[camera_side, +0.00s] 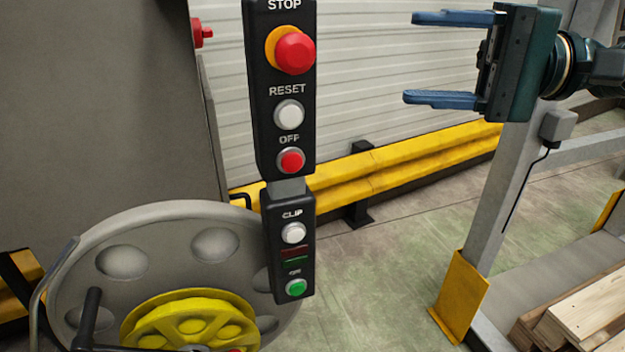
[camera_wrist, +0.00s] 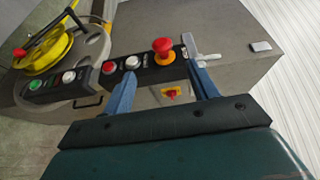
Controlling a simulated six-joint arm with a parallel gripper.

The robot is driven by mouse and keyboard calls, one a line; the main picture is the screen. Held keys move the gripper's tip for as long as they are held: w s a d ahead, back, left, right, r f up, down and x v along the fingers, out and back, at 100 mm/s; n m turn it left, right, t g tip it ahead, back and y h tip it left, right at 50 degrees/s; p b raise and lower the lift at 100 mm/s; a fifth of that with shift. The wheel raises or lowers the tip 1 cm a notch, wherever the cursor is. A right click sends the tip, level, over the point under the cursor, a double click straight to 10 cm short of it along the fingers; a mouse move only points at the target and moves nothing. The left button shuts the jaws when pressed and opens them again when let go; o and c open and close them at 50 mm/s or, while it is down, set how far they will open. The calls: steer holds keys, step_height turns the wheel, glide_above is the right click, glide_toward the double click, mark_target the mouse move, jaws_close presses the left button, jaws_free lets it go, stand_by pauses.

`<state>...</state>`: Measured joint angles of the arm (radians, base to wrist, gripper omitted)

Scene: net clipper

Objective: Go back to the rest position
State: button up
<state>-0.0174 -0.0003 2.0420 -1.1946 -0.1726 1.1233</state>
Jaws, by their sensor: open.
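My gripper (camera_side: 425,59) is at the upper right of the side view, with its two blue fingers spread wide and nothing between them. It points left toward the control panel (camera_side: 284,90) and is well apart from it in that view. The panel carries a red stop button (camera_side: 294,53), a white reset button (camera_side: 289,114), a red off button (camera_side: 290,160), a white clip button (camera_side: 293,233) and a green on button (camera_side: 296,288). In the wrist view my gripper (camera_wrist: 164,82) shows both fingers apart, with the panel beyond them.
A grey wheel with a yellow hub (camera_side: 190,322) stands at the lower left, with a black crank handle (camera_side: 88,320). A yellow guard rail (camera_side: 400,160) runs behind. A grey post (camera_side: 505,200) stands below my gripper. Wooden planks (camera_side: 585,315) lie lower right.

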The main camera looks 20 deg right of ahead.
steer(key=s+d+f+n+h, duration=0.2)
steer(key=s+d+f+h, duration=0.6)
steer(key=d, duration=0.4)
steer(key=s+d+f+n+g+h, duration=0.1)
steer(key=s+d+f+n+h, duration=0.1)
steer(key=s+d+f+h, duration=0.6)
steer(key=s+d+f, duration=0.2)
steer(key=d, duration=0.2)
steer(key=shift+s+d, duration=0.25)
steer(key=shift+d, duration=0.1)
steer(key=shift+f, duration=0.1)
stand_by(0.6)
